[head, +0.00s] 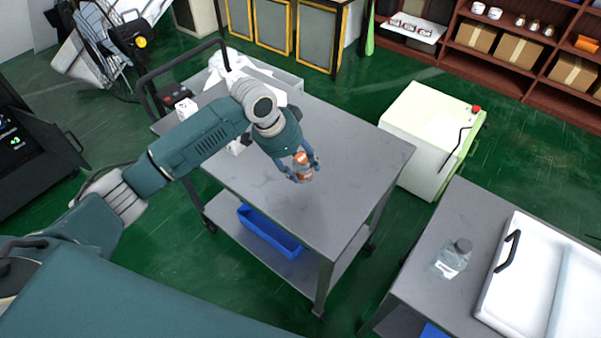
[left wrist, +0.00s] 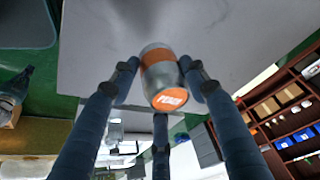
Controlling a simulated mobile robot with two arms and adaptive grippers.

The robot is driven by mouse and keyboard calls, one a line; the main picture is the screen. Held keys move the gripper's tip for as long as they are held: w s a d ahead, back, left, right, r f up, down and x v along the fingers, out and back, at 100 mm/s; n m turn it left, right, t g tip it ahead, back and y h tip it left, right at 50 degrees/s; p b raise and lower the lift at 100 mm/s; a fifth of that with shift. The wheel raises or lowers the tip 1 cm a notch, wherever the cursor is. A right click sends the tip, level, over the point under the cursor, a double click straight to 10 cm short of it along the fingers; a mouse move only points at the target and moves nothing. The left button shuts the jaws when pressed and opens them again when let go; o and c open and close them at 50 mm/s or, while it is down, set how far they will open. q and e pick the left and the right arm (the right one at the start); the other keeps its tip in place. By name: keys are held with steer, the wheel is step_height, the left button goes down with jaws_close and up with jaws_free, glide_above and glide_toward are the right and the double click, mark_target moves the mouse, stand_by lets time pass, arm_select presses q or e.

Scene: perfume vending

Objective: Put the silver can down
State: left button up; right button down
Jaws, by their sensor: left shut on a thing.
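The silver can (head: 304,175) has an orange band and an orange end. My left gripper (head: 302,168) is shut on it over the grey cart top (head: 350,150). In the left wrist view the can (left wrist: 160,58) sits between the fingers of the gripper (left wrist: 164,76), its orange, lettered end facing the camera. The grey surface lies behind its far end. I cannot tell whether the can touches the cart top. The fingers hide part of the can in the head view. My right gripper is not in view.
The cart top around the can is mostly clear. A white bin (head: 285,80) and small items stand at its far left end. A blue tray (head: 270,232) lies on the lower shelf. A second table at right holds a clear bottle (head: 452,260) and a white case (head: 515,285).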

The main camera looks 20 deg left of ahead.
mark_target(300, 176)
arm_select(q)
steer(key=shift+f+p, duration=0.3)
steer(key=shift+f, duration=2.05)
steer(key=o, duration=1.3)
steer(key=b+v, duration=0.1)
steer(key=v, duration=1.1)
